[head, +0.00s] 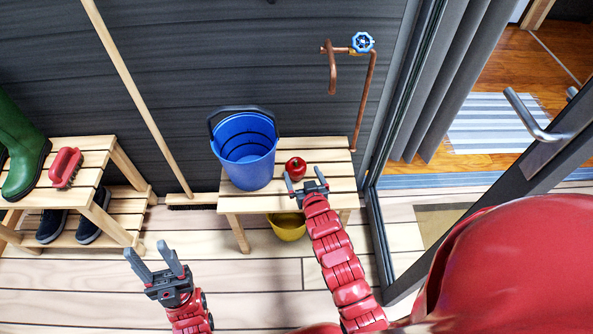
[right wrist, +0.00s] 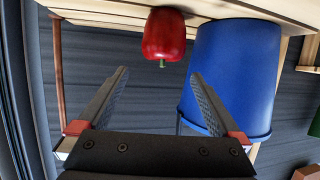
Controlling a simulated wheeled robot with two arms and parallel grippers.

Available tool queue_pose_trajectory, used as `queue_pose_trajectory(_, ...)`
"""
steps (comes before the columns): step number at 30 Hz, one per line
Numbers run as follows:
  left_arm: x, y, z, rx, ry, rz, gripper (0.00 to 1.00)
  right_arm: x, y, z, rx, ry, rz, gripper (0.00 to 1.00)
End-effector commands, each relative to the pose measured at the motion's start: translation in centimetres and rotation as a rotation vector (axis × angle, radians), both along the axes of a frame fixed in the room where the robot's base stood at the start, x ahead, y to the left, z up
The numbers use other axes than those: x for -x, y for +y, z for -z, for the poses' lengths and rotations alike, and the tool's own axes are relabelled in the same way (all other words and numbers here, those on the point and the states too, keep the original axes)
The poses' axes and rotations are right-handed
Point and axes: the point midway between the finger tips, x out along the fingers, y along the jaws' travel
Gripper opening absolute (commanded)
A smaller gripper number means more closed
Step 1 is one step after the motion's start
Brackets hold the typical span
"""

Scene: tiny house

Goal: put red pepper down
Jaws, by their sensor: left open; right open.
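The red pepper (head: 296,168) rests on the slatted wooden bench (head: 330,184), just right of the blue bucket (head: 246,152). My right gripper (head: 305,184) is open and empty at the bench's front, close to the pepper. In the right wrist view the pepper (right wrist: 163,36) sits beyond the open fingertips (right wrist: 160,75), apart from them, with its stem facing the camera. The bucket (right wrist: 232,75) stands beside it there. My left gripper (head: 156,258) is open and empty above the floor at lower left.
A yellow bowl (head: 287,226) is under the bench. A broom (head: 140,95) leans on the dark wall. Copper pipes with a blue valve (head: 362,42) rise behind the bench. A shoe rack (head: 115,220) with boots and a red brush (head: 65,167) stands left. A glass door is at right.

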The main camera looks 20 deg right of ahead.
Motion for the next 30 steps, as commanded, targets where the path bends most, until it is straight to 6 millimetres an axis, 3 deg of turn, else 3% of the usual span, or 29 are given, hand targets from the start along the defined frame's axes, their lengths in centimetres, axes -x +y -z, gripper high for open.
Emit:
queue_pose_trajectory(3,0.0,0.0,0.3,0.0,0.0,0.0,0.5,-1.6,-0.1,0.6,0.0,-0.001,0.0,1.0)
queue_pose_trajectory(11,0.0,0.0,0.7,0.0,0.0,0.0,0.5,-3.0,-0.1,1.1,-0.001,-0.002,-0.001,1.0)
queue_pose_trajectory(19,0.0,0.0,1.6,0.0,0.0,0.0,0.5,-6.5,-0.1,2.6,0.0,-0.004,-0.002,1.0)
queue_pose_trajectory(27,0.0,0.0,1.6,0.0,0.0,0.0,0.5,-7.0,-0.2,2.9,0.0,0.0,-0.001,1.0)
queue_pose_trajectory(30,0.0,0.0,1.6,0.0,0.0,0.0,0.5,-7.0,-0.2,2.8,0.0,0.0,-0.001,0.84)
